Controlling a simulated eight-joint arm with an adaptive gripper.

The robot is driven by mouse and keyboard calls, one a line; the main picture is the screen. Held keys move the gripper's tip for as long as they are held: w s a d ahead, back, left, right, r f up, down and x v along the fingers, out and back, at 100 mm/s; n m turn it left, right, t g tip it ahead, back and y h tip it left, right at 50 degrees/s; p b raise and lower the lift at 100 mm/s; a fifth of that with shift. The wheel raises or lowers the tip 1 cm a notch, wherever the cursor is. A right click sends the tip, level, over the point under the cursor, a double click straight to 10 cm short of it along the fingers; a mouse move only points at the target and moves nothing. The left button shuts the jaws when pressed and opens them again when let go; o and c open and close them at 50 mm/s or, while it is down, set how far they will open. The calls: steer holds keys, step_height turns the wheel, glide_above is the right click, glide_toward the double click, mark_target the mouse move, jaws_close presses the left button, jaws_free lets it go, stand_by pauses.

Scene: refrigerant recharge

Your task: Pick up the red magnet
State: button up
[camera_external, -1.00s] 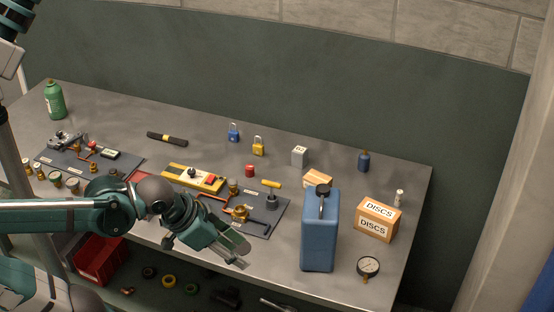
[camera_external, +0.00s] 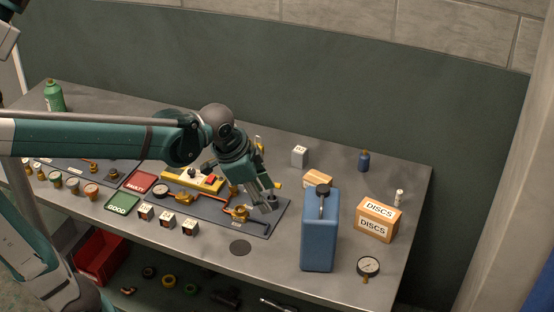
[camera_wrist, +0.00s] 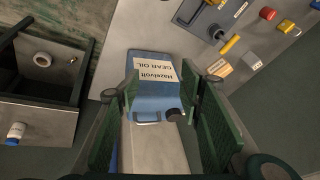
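A small red cylinder (camera_wrist: 267,13), which looks like the red magnet, lies near the top right edge of the wrist view, beside a yellow padlock. In the external view my arm hides it. My gripper (camera_external: 267,205) is over the right end of a dark mat, pointing down and to the right. In the wrist view my gripper (camera_wrist: 164,95) has its two green fingers wide apart with nothing held. The red cylinder lies well outside the fingers, up and to the right.
A tall blue can (camera_external: 318,240) stands just right of my gripper; its label (camera_wrist: 155,72) shows between the fingers. A yellow-handled part (camera_wrist: 230,44) lies between the can and red cylinder.

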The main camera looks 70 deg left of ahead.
steer(key=w+a+f+m+g+p, duration=0.1)
steer(key=w+a+f+m+p, duration=0.3)
steer(key=a, duration=0.6)
steer(key=w+a+r+n+g+p, duration=0.1)
steer(key=w+a, duration=0.5)
steer(key=a, duration=0.3)
steer(key=a+f+m+p, duration=0.1)
steer(key=a+f, duration=0.3)
steer(key=a, duration=0.2)
steer(key=a+f+m+g+p, duration=0.1)
steer(key=a+f+p, duration=0.1)
steer(key=a+f, duration=0.2)
steer(key=a+f+m+g+h+p, duration=0.1)
steer(key=a+f, duration=0.3)
steer(key=a, duration=0.5)
steer(key=shift+w+a+m+p, duration=0.2)
steer(key=shift+w+m+p, duration=0.1)
steer(key=shift+p, duration=0.2)
steer(key=shift+s+a+f, duration=0.1)
steer(key=shift+a+f, duration=0.2)
steer(key=shift+f, duration=0.05)
steer(key=shift+f, duration=1.3)
steer(key=shift+f, duration=0.1)
steer(key=shift+a+f, duration=0.1)
steer(key=shift+f, duration=2.4)
